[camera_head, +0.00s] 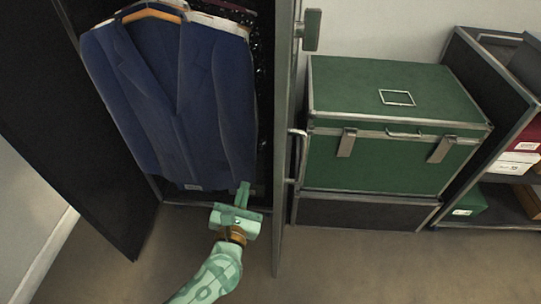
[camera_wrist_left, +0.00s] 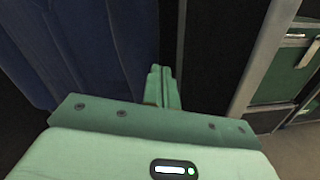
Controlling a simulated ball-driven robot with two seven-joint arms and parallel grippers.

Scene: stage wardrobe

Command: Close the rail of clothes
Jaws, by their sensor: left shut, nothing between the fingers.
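The rail of clothes is a tall dark wardrobe case with metal edges, standing open in the head view. A blue jacket (camera_head: 182,100) hangs inside on a wooden hanger (camera_head: 152,15), with a dark sparkly garment behind it. One dark door (camera_head: 85,130) is swung out on the left. Another door (camera_head: 284,130), seen nearly edge-on, stands out on the right with a handle at its side. My left gripper (camera_head: 243,190) is shut and empty, in front of the opening by the jacket's lower right corner. The jacket (camera_wrist_left: 85,50) also shows in the left wrist view, left of the shut fingers (camera_wrist_left: 162,78). My right gripper is not in view.
A green trunk (camera_head: 390,160) with metal edges sits on a dark base right of the wardrobe. A shelf unit (camera_head: 465,75) with boxes stands at the far right. The brown floor (camera_head: 370,265) in front is clear.

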